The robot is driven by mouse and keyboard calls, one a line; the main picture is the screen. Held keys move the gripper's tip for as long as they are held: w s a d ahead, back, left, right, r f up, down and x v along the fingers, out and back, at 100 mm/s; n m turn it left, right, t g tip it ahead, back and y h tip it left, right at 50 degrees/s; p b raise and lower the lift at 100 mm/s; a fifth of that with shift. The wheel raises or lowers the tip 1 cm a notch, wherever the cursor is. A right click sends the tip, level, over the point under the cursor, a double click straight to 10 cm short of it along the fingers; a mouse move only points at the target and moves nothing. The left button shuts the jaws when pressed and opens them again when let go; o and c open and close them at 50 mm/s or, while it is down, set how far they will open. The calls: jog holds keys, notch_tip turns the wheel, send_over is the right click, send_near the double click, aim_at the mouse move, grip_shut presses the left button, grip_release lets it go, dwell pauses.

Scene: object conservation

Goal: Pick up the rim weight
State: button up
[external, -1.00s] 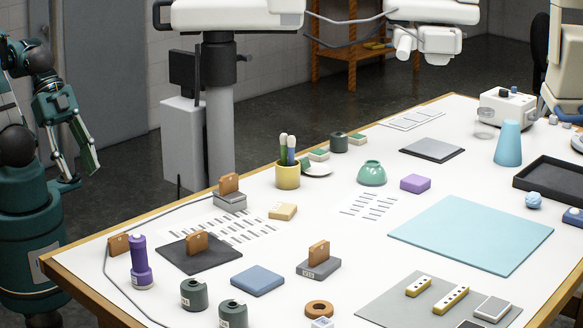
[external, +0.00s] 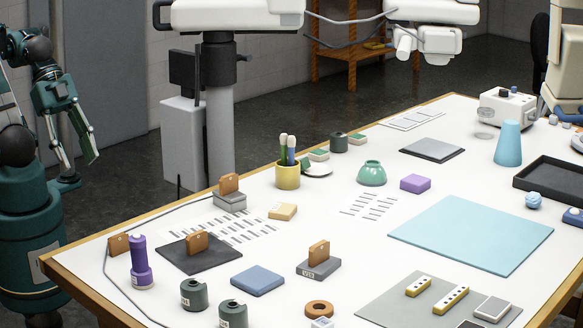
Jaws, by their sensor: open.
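I cannot tell for sure which thing is the rim weight. A brown ring (external: 319,309) lies flat near the front edge of the table. Two dark grey-green cylinders with pale labels, one further left (external: 194,294) and one nearer the front (external: 233,314), stand to its left. My gripper (external: 85,150), on the dark teal arm, hangs at the left, off the table and well away from these things. It is open and I see nothing in it.
A purple cylinder (external: 140,264) and a dark mat (external: 184,256) with a brown block (external: 196,244) are at the near left. A blue pad (external: 257,280), a grey block with a brown upright piece (external: 318,262) and a light blue mat (external: 470,236) lie further right. A cable runs along the left edge.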

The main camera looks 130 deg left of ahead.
jog(key=w+a+r+g+y+p, duration=0.1)
jog(key=w+a+r+p, duration=0.1)
jog(key=w+a+r, duration=0.6)
jog(key=w+a+r+g+p, duration=0.15)
jog(key=w+a, duration=0.25)
jog(key=a, duration=0.6)
jog(key=w+a+r+g+p, duration=0.15)
jog(key=w+a, duration=0.25)
jog(key=a, duration=0.6)
jog(key=n+g+h+p, duration=0.1)
jog(key=n+g+p, duration=0.15)
jog(key=p, duration=0.25)
send_over(304, 158)
jog(key=shift+m+g, duration=0.35)
jog(key=shift+m, duration=0.1)
notch_tip(304, 158, down, 22)
jog(key=shift+f, duration=0.35)
